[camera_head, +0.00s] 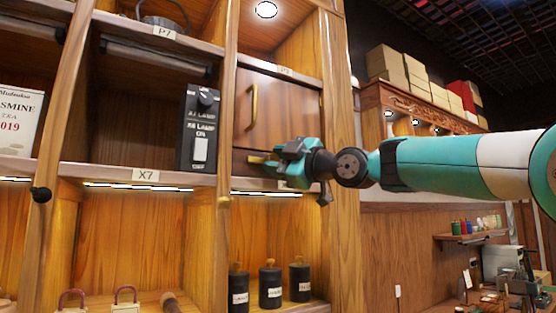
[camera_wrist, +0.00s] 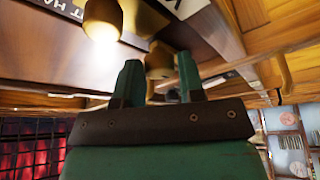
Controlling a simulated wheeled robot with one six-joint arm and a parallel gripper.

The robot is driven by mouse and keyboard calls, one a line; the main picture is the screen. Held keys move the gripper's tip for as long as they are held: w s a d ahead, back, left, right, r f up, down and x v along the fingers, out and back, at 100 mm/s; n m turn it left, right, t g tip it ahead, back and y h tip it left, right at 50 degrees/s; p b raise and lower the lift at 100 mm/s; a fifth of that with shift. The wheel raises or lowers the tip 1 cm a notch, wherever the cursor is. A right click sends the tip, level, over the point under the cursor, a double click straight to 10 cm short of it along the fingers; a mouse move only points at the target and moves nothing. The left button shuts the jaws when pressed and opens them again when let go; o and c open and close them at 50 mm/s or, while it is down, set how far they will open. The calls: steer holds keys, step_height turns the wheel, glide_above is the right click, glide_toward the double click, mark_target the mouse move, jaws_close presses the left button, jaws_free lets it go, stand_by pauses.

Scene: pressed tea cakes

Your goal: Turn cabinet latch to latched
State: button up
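The cabinet door (camera_head: 285,112) is a brown wooden panel, closed, with a vertical brass handle (camera_head: 253,106). A small brass latch piece (camera_head: 257,159) shows below the door, just left of my gripper (camera_head: 281,161). In the wrist view, a rounded brass knob (camera_wrist: 159,62), apparently the latch, lies between the two green fingertips of my gripper (camera_wrist: 159,75). The fingers are apart, one on each side of it; I cannot tell whether they touch it. My gripper hides part of the latch in the head view, so its turn angle is unclear.
A black switch box (camera_head: 199,130) stands on the shelf left of the door. Below are several black jars (camera_head: 270,287) on a lit shelf. A wooden post (camera_head: 337,150) bounds the cabinet on the right. Cardboard boxes (camera_head: 388,65) sit on top of another cabinet behind.

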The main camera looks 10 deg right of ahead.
steer(key=c, duration=0.5)
steer(key=shift+o, duration=0.2)
steer(key=shift+f+b, duration=0.1)
steer(key=shift+b, duration=0.2)
steer(key=m+t+h+b, duration=0.2)
steer(key=m+h+b, duration=0.1)
steer(key=m, duration=0.5)
steer(key=m+t+h+b, duration=0.2)
steer(key=m+h, duration=0.1)
steer(key=m, duration=0.5)
steer(key=m+t+h+b, duration=0.2)
steer(key=m+h+b, duration=0.1)
steer(key=m, duration=0.6)
steer(key=shift+s+a+h+b, duration=0.15)
steer(key=shift+a+h+b, duration=0.2)
steer(key=shift+h, duration=0.15)
